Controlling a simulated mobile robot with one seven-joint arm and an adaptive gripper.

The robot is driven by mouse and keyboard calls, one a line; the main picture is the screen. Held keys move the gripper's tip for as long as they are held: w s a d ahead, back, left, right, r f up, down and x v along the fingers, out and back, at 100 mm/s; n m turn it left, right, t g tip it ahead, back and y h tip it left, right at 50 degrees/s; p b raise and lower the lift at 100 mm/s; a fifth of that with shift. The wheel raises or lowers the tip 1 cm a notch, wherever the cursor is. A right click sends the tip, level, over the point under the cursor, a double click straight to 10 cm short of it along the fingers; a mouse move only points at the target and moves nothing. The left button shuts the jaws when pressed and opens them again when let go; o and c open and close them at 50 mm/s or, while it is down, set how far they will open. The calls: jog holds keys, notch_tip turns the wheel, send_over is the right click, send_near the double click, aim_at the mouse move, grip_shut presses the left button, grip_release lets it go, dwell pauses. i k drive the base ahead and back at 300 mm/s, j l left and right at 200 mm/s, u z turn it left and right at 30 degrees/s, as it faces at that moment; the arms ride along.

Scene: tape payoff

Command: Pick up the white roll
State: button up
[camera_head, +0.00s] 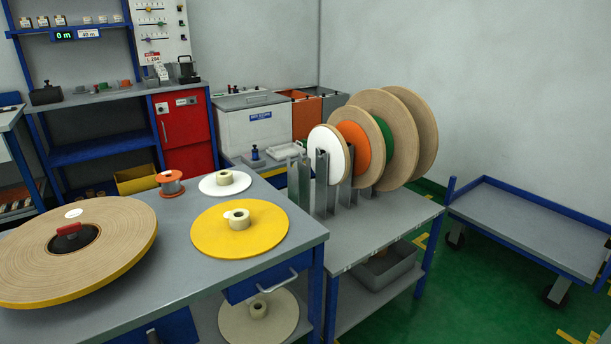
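A white roll (325,146) stands upright on edge in a metal rack (323,185), at the near end of a row of rolls. Behind it stand an orange-faced roll (356,145), a green-faced roll (385,150) and large tan rolls (424,130). A second white disc (212,185) lies flat on the bench with a small cream core (225,177) on it. My gripper is not in view.
The grey bench (180,262) carries a yellow disc (255,240), a big tan roll (100,265) and a small orange spool (170,184). The rack stands on a grey side table (390,218). An empty blue-edged cart (525,225) is at right, across green floor.

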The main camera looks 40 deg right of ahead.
aim_at(224, 182)
jog(key=i+l+z, duration=0.2)
jog(key=l+z, duration=0.25)
jog(key=i+l+z, duration=0.2)
jog(key=z, duration=0.2)
jog(key=i+l, duration=0.25)
jog(key=i, duration=1.1)
